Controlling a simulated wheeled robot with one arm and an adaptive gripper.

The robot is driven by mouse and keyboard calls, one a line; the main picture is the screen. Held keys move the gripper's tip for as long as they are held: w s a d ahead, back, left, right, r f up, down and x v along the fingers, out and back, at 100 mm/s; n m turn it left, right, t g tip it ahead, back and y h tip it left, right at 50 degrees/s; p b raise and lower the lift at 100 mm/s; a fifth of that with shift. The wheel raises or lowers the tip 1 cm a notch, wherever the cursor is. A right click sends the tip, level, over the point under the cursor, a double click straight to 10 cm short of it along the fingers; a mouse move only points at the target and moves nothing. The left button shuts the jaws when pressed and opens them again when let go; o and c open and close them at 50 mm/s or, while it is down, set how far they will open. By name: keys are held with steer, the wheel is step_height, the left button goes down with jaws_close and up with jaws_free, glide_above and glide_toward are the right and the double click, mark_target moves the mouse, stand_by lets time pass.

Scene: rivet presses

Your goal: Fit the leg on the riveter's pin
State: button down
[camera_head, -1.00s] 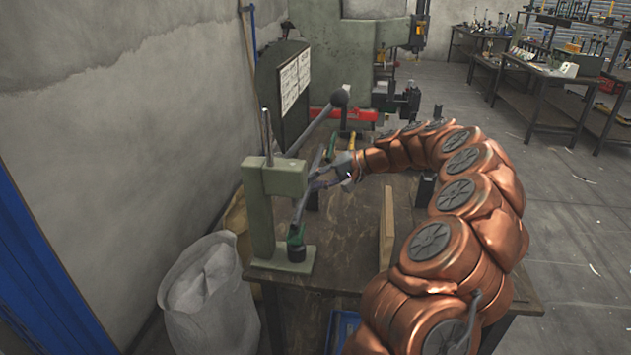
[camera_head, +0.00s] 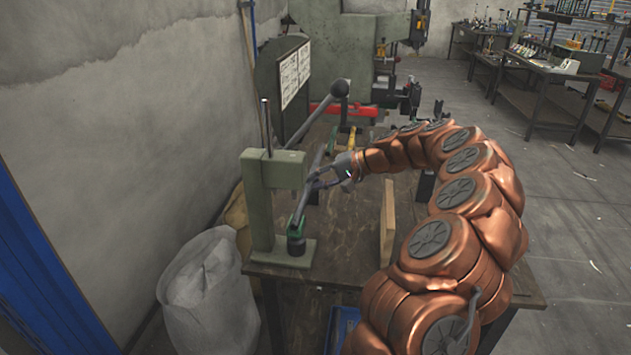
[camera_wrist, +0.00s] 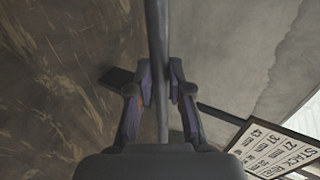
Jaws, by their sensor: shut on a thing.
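The green riveter (camera_head: 262,205) stands on the near left of the table, with a long lever ending in a dark ball. The leg, a slim grey rod (camera_head: 303,206), slants down in front of it. Its lower end is at the green and dark fitting (camera_head: 296,232) above the riveter's base plate. I cannot tell whether it sits on the pin, which I cannot make out. My gripper (camera_head: 317,181) is shut on the leg partway up. In the wrist view the leg (camera_wrist: 157,28) runs between both fingers of my gripper (camera_wrist: 159,78).
A white sack (camera_head: 210,295) stands on the floor at left, by the wall. More machines stand behind, beside a sign board (camera_head: 295,72). Other workbenches are far right.

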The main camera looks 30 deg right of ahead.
steer(key=c, duration=1)
jaws_free()
steer(key=v, duration=1.2)
